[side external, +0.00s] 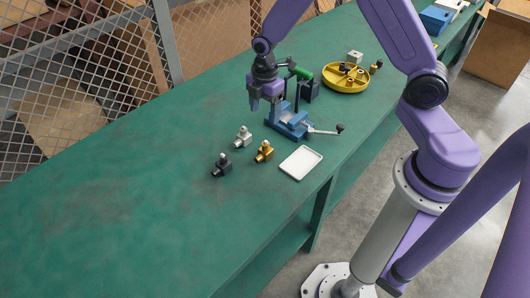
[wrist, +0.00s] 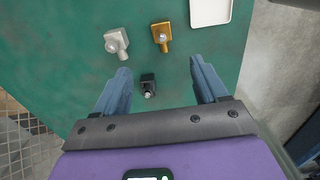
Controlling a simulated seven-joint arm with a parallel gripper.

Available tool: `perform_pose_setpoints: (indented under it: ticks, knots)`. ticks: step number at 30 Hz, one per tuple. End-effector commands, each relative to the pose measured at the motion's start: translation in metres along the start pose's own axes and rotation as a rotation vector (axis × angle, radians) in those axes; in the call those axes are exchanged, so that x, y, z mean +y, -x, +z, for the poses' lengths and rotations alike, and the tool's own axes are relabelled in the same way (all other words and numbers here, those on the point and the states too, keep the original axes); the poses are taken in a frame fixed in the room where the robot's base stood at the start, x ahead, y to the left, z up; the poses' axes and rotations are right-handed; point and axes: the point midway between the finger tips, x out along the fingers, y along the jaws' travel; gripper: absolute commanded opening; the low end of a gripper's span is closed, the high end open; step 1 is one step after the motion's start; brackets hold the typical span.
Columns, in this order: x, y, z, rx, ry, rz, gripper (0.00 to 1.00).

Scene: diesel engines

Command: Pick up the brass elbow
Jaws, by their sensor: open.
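The brass elbow (side external: 264,151) is a small gold-coloured fitting on the green bench in the side external view, left of a white tray. It also shows near the top middle of the wrist view (wrist: 161,36). A silver elbow (side external: 243,136) and a black elbow (side external: 222,165) lie close by. My gripper (side external: 265,104) is above the bench, behind the elbows and apart from them. In the wrist view its fingers are open and empty. There, the black elbow (wrist: 148,85) shows between the fingers, and the brass elbow lies beyond the fingertips.
A white tray (side external: 301,162) lies by the bench's front edge. A blue vise (side external: 289,121) with a projecting handle stands close to my gripper. A yellow round tray (side external: 345,78) holding small parts is farther back. The left part of the green bench (side external: 110,190) is clear.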

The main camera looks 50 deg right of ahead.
Motion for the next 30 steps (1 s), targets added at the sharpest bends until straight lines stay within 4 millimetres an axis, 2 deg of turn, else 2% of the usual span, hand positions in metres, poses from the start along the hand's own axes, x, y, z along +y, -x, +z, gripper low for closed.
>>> perform_pose_setpoints:
  ticks: [18, 30]
  knots:
    - [-0.002, -0.097, 0.000, -0.001, -0.001, -0.003, 0.72]
    - [-0.003, -0.124, -0.001, -0.001, -0.001, -0.003, 0.72]
